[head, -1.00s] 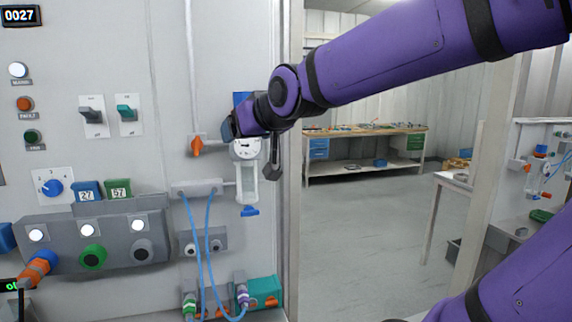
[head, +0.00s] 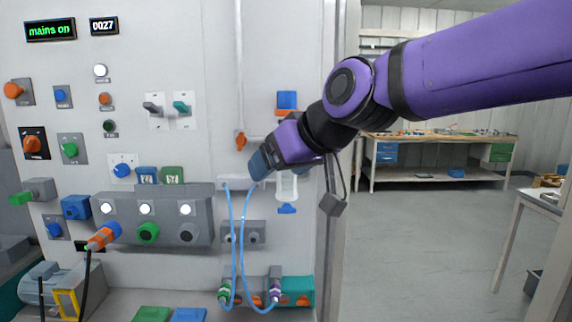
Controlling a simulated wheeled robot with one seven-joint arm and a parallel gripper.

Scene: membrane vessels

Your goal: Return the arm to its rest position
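My purple arm reaches in from the upper right of the head view. My gripper (head: 260,165) is its dark end, angled down and left in front of the grey panel (head: 215,60). It hides the gauge and overlaps the area beside the white manifold block (head: 234,182). The fingers do not show clearly, so I cannot tell whether they are open or shut. No held thing is visible.
Two blue hoses (head: 232,240) hang from the block to fittings low on the panel. An orange valve handle (head: 241,141) is just left of the gripper. A workbench (head: 430,138) stands farther back, with open floor (head: 420,250) in front.

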